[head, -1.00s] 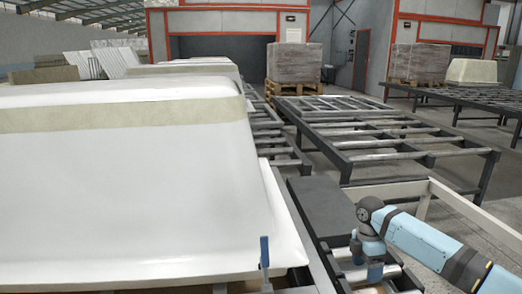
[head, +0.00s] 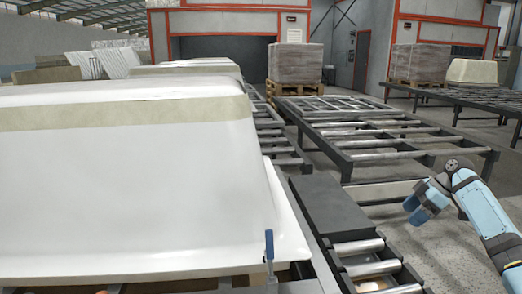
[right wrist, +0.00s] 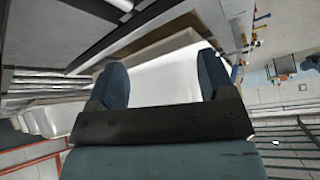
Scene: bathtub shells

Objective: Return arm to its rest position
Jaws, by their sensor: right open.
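My right arm (head: 478,205) comes in from the right edge of the head view. Its right gripper (head: 418,207) is held to the right of the short roller section, apart from it and from the bathtub shell. In the right wrist view the two blue fingers (right wrist: 162,78) stand wide apart with nothing gripped between them. A large white bathtub shell (head: 130,170) with a beige band lies upside down on the left. A white shell surface (right wrist: 165,80) shows beyond the fingers in the right wrist view. My left gripper is not in view.
A dark flat plate (head: 330,208) and short rollers (head: 360,247) lie right of the shell. An upright blue piece (head: 269,250) stands at its front corner. A roller conveyor (head: 400,140) runs behind. Wrapped pallet loads (head: 295,62) stand farther back. Open floor (head: 440,245) lies at right.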

